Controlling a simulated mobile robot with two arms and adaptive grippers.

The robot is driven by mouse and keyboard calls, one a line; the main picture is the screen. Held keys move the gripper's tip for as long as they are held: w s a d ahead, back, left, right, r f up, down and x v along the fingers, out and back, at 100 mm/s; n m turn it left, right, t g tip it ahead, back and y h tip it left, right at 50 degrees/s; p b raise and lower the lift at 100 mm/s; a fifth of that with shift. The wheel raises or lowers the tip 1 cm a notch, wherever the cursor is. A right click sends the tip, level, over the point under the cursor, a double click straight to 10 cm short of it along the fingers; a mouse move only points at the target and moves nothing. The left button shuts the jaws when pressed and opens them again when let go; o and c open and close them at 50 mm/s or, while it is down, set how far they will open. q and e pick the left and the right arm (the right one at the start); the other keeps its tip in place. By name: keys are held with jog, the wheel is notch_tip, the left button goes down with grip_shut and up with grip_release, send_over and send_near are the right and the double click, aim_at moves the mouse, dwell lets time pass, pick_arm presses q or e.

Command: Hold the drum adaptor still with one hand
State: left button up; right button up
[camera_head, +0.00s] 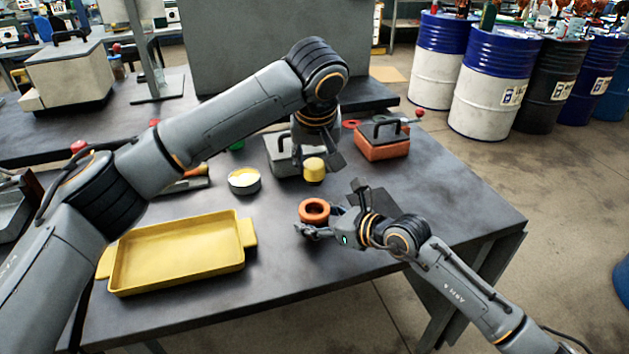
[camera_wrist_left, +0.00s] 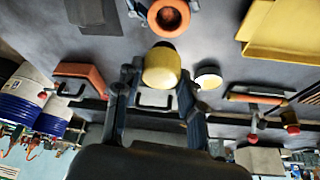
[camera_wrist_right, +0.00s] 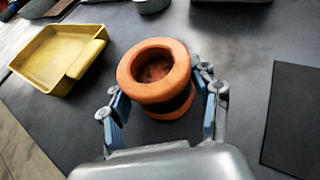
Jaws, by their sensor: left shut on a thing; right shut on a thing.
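The drum adaptor, an orange flanged ring with a dark middle band (camera_wrist_right: 160,95), stands upright on the table. It also shows in the head view (camera_head: 314,218). My right gripper (camera_head: 329,209) is shut on it, its blue-padded fingers on either side in the right wrist view. My left gripper (camera_head: 317,165) is shut on a yellow rounded cylindrical piece (camera_head: 313,172), which also sits between its fingers in the left wrist view (camera_wrist_left: 161,70). The yellow piece is held behind the adaptor and apart from it. The lower finger parts of the left gripper are partly hidden in the head view.
A yellow tray (camera_head: 180,262) lies at the front left. A round tin with pale contents (camera_head: 244,182) stands behind it. A grey handled box (camera_head: 280,155) and an orange box with a dark handle (camera_head: 382,145) stand farther back. The front right tabletop is mostly bare.

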pick_arm(q)
jog(key=shift+r, duration=0.75)
pick_arm(e)
jog(key=shift+f, duration=0.1)
jog(key=o, duration=1.6)
